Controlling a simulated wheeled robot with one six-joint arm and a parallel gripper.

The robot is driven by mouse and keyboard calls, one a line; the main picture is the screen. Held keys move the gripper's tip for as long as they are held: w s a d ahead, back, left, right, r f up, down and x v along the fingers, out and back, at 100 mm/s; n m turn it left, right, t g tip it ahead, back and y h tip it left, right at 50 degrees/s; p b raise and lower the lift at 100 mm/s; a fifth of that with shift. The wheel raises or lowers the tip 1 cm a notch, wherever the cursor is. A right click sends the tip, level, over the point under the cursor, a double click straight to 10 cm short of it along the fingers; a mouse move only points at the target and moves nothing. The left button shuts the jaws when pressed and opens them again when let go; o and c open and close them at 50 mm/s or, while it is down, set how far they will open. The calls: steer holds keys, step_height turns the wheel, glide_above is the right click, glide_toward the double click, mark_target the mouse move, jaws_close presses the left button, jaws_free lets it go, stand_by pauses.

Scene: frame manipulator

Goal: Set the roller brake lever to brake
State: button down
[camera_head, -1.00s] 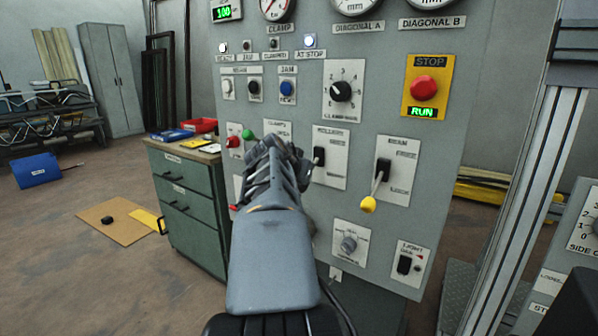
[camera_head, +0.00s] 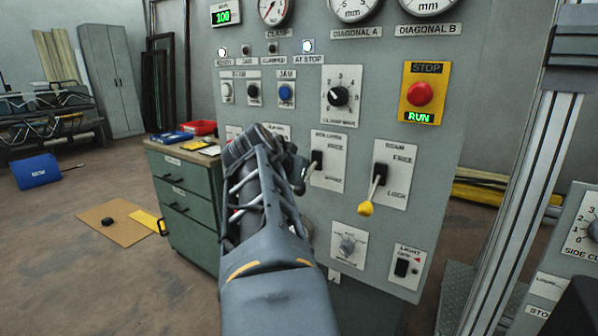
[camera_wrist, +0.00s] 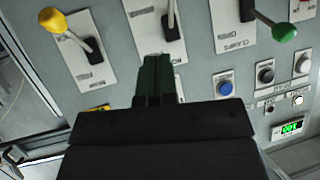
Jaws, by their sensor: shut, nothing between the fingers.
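The roller lever plate (camera_head: 328,160) is on the grey panel, marked FREE near its top, with a black lever slot. The roller lever (camera_head: 309,174) reaches down and left from the slot towards my gripper (camera_head: 298,172), which hides its end. In the wrist view, turned upside down, the roller plate (camera_wrist: 150,30) and the grey lever shaft (camera_wrist: 171,14) show at the top. The lever's knob is out of that view. My gripper (camera_wrist: 158,82) is shut and empty, in front of the panel. Contact with the lever cannot be told.
The beam lever with its yellow knob (camera_head: 366,208) is just right of the roller plate, pointing down. A green-knobbed lever (camera_wrist: 284,32) shows on the other side in the wrist view. The STOP button (camera_head: 420,93) is higher right, the light switch (camera_head: 402,267) below.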

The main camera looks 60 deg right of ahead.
steer(key=shift+a+f+v, duration=0.1)
steer(key=shift+f+v, duration=0.1)
steer(key=shift+v, duration=0.9)
steer(key=shift+a+f+v, duration=0.15)
steer(key=shift+f+v, duration=0.05)
steer(key=shift+v, duration=0.9)
